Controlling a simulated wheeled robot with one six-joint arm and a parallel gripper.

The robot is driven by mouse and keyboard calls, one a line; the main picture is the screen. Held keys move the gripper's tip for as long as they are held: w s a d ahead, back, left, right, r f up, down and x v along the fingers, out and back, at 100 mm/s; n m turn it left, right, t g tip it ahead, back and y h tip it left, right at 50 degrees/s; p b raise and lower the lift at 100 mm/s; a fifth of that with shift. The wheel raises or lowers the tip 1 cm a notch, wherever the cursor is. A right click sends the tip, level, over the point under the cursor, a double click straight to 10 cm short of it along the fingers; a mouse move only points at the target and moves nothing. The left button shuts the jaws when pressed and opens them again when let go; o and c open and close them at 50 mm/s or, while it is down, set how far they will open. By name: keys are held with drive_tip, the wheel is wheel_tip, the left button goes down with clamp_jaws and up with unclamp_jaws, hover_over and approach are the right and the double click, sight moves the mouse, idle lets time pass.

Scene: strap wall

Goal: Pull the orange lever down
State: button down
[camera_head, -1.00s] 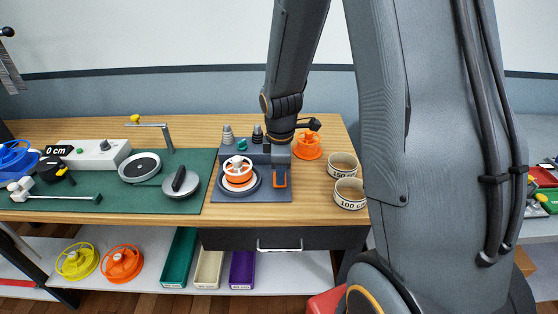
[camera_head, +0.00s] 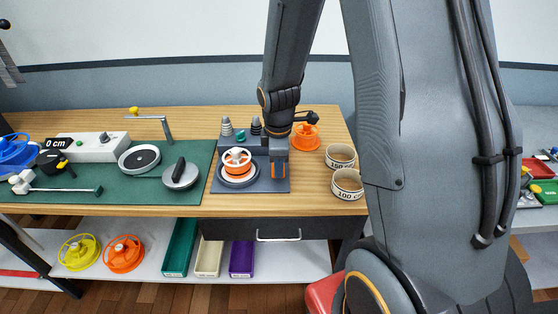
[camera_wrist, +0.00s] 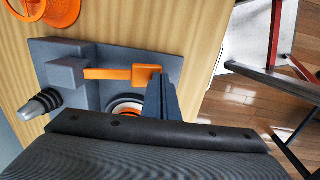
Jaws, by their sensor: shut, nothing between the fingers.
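The orange lever (camera_wrist: 107,73) is a bar on a grey block of the grey panel in the wrist view, with a wider orange end (camera_wrist: 145,74). In the head view the orange lever (camera_head: 285,171) is at the panel's right side, partly hidden behind my fingers. My gripper (camera_wrist: 157,82) is shut and empty, its fingertips at the lever's wide end. I cannot tell whether they touch it. In the head view my gripper (camera_head: 279,174) points down over the lever.
The grey panel (camera_head: 265,187) also holds an orange-and-white wheel (camera_head: 237,161) left of the lever. An orange handwheel (camera_head: 305,137) and two ring-shaped cups (camera_head: 341,156) stand to the right. A green mat (camera_head: 120,190) with tools lies to the left.

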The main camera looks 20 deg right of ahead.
drive_tip(key=s+a+r, duration=0.2)
drive_tip(key=s+r, duration=0.3)
drive_tip(key=r, duration=0.7)
idle(0.7)
drive_tip(key=s+a+f+m+b, duration=0.1)
drive_tip(key=s+f+m+b, duration=0.2)
drive_tip(key=m, duration=1)
drive_tip(key=shift+s+a+f+m+y, duration=0.35)
drive_tip(key=shift+s+f, duration=0.65)
drive_tip(key=shift+s, duration=1.3)
